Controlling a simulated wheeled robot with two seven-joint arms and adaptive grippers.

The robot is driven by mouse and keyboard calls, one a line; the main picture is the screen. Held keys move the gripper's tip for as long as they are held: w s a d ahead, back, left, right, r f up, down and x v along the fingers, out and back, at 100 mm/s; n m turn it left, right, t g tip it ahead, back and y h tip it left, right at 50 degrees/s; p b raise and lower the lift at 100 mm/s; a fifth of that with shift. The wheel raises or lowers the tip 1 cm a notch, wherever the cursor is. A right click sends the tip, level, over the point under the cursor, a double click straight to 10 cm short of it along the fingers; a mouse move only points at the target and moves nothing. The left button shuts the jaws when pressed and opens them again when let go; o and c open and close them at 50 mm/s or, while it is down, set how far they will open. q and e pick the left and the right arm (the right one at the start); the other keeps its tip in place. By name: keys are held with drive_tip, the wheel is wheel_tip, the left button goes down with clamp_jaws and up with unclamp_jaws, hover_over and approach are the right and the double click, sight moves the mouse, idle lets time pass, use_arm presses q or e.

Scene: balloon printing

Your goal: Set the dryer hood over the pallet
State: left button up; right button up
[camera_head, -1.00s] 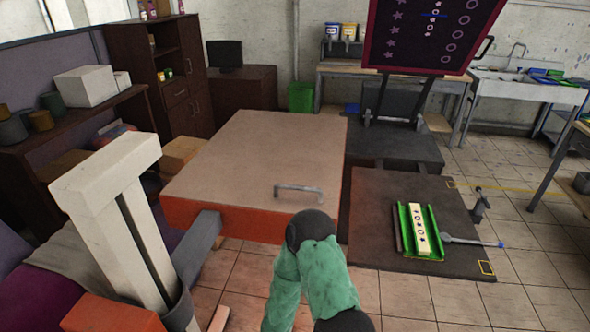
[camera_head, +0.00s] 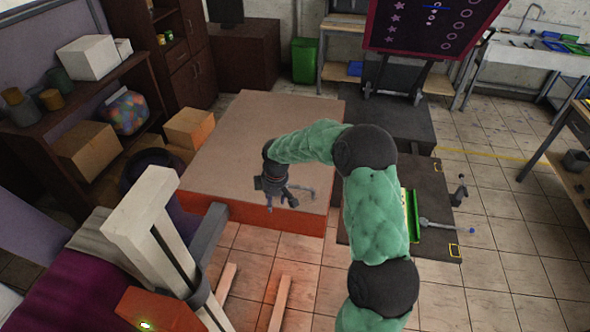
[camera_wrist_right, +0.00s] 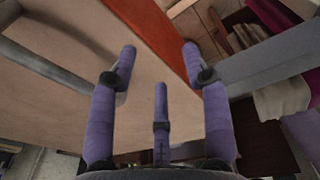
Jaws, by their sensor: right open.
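The dryer hood (camera_head: 240,135) is a broad, low box with a tan top and an orange-red front side, left of centre. A metal handle (camera_head: 304,190) stands on its top near the front right. My right gripper (camera_head: 281,200) is open and empty above the hood's front part, close to the handle; contact cannot be told. In the right wrist view its purple fingers (camera_wrist_right: 160,65) are spread over the tan top, with a grey bar (camera_wrist_right: 45,72) beside the left finger. The green pallet (camera_head: 416,228) lies on a dark platform, partly hidden by my right arm. My left gripper is out of view.
The dark platform (camera_head: 433,198) right of the hood carries a lever (camera_head: 440,226). A white post (camera_head: 155,232) and an orange box (camera_head: 158,312) with a lit lamp stand at lower left. A purple printing screen (camera_head: 430,28) is raised behind. Floor is open at lower right.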

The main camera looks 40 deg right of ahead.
drive_tip(key=d+r+n+h, duration=0.1)
drive_tip(key=d+r+h, duration=0.1)
drive_tip(key=d+r, duration=0.75)
drive_tip(key=x, duration=0.5)
drive_tip(key=a+x, duration=0.1)
drive_tip(key=x, duration=0.2)
drive_tip(key=shift+s+f, duration=0.15)
drive_tip(key=shift+f, duration=0.2)
clamp_jaws()
